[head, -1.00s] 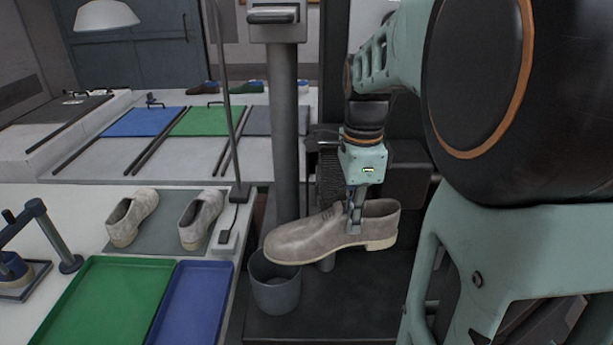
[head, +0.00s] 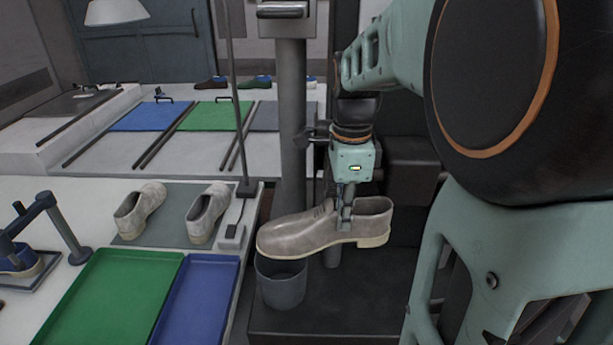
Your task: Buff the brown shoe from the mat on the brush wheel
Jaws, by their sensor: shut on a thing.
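My gripper (head: 345,222) is shut on the upper edge of a dusty grey-brown shoe (head: 300,233), at its opening. The shoe hangs in the air with its toe to the left and its pale heel to the right, sole down. The brush wheel is mostly hidden behind my gripper and wrist, so I cannot tell whether the shoe touches it. A grey mat (head: 170,228) on the bench at left bears two similar pale grey-brown shoes, a left one (head: 139,212) and a right one (head: 209,212).
A grey bin (head: 281,287) stands below the shoe's toe, beside a grey column (head: 291,120). A green tray (head: 115,300) and a blue tray (head: 195,305) lie on the front bench. A lamp pole (head: 236,100) rises near the mat. Coloured mats and shoes are farther back.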

